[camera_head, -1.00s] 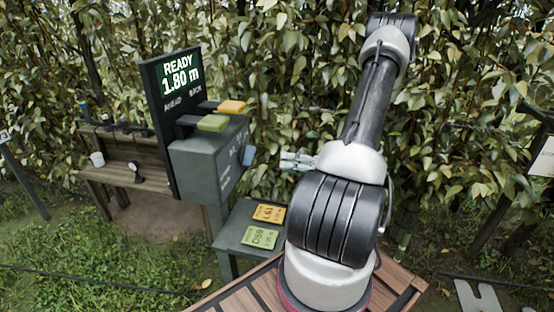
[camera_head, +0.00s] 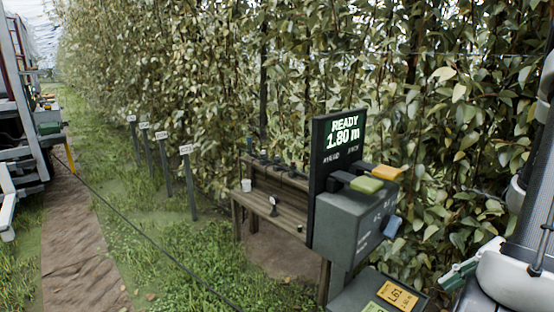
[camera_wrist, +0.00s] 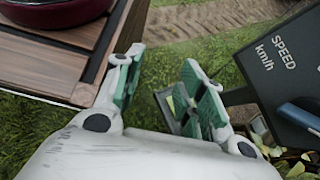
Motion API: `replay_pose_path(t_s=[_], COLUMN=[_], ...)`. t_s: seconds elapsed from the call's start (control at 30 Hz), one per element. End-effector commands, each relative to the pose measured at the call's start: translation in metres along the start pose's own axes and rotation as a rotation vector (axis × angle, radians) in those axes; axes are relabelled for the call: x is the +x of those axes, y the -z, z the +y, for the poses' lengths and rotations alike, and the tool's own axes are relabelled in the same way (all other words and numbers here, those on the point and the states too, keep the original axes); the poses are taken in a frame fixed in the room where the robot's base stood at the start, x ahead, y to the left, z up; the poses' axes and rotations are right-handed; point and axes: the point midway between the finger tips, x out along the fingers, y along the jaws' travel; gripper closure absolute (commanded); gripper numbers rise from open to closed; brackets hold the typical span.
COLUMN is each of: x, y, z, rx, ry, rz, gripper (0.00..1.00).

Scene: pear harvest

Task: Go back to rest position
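My gripper (camera_wrist: 158,85) is open and empty in the wrist view, its two green-padded fingers apart with grass showing between them. In the head view only part of my gripper shows, a green finger (camera_head: 472,266) at the right edge beside my white and dark arm. It stands right of the grey control console (camera_head: 350,225), whose screen (camera_head: 343,131) reads READY 1.80 m. In the wrist view a dark panel marked SPEED km/h (camera_wrist: 282,58) lies right of the fingers.
A yellow lever (camera_head: 380,171) and a green lever (camera_head: 366,185) stick out of the console. A wooden bench (camera_head: 275,208) stands behind it. Numbered posts (camera_head: 186,149) line the leafy hedge. A vehicle (camera_head: 20,110) stands at the far left by a dirt path (camera_head: 90,250).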

Motion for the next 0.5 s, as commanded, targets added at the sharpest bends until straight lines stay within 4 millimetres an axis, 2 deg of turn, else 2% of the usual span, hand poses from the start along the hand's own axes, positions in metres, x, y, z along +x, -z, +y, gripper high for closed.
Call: replay_pose_path(t_s=[0.2,0.37,0.5], x=[-0.043,-0.072,-0.089], y=[-0.036,-0.069,-0.108], z=[0.007,-0.003,-0.013], rx=[-0.524,-0.866,-1.122], ry=[-0.276,-0.428,-0.496], rz=[0.344,0.568,0.746], gripper=[0.61,0.61,0.61])
